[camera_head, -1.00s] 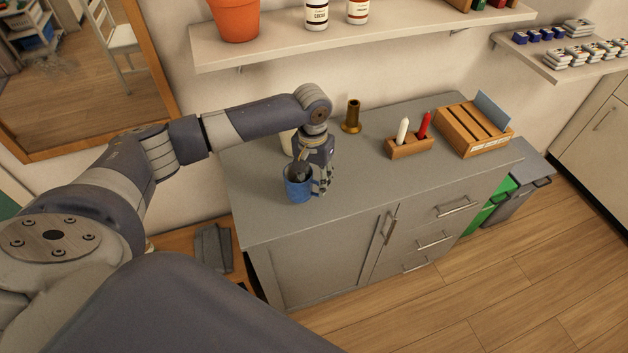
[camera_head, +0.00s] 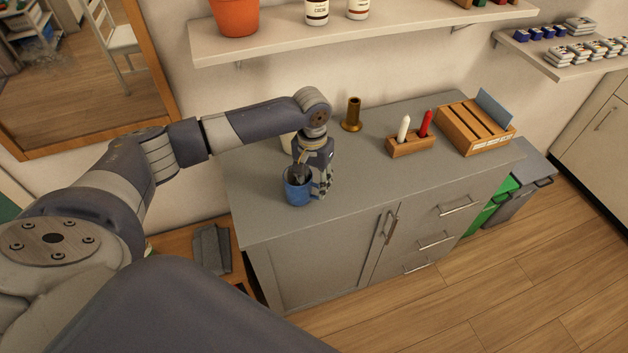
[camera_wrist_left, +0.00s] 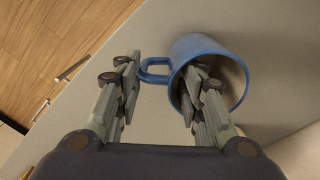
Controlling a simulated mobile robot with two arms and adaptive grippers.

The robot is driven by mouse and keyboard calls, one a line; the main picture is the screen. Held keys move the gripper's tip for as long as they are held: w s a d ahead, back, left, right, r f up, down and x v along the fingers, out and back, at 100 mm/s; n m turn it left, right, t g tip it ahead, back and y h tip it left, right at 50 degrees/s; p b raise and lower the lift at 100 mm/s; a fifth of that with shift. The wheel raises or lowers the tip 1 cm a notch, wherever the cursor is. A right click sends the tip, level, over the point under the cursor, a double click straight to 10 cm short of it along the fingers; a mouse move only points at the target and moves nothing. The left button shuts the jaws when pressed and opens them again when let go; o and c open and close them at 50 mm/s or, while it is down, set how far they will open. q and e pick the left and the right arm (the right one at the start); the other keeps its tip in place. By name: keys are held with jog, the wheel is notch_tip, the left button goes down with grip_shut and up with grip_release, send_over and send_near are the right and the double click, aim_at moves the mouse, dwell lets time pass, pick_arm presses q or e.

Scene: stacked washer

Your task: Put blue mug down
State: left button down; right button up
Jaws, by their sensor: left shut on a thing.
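The blue mug (camera_head: 297,194) is upright at the left part of the grey cabinet top (camera_head: 350,190), near its front edge. I cannot tell whether its base touches the surface. My left gripper (camera_head: 313,183) is shut on the mug from above. In the left wrist view, one finger of the gripper (camera_wrist_left: 165,72) reaches inside the mug (camera_wrist_left: 205,45) and the other is outside, past the handle (camera_wrist_left: 153,70). The mug looks empty apart from the finger. My right gripper is not in view.
A brass-coloured holder (camera_head: 352,115) stands behind the gripper, with a pale object (camera_head: 287,143) partly hidden by the arm. A wooden block with white and red items (camera_head: 410,146) and a slotted wooden box (camera_head: 474,128) stand to the right. The front middle of the top is clear. A shelf (camera_head: 360,38) hangs above.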

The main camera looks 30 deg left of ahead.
pick_arm(q)
jog(key=shift+f, duration=0.15)
jog(key=c, duration=1)
grip_release()
notch_tip(320, 180, up, 12)
jog(key=shift+a+f, duration=0.1)
jog(key=shift+a, duration=0.05)
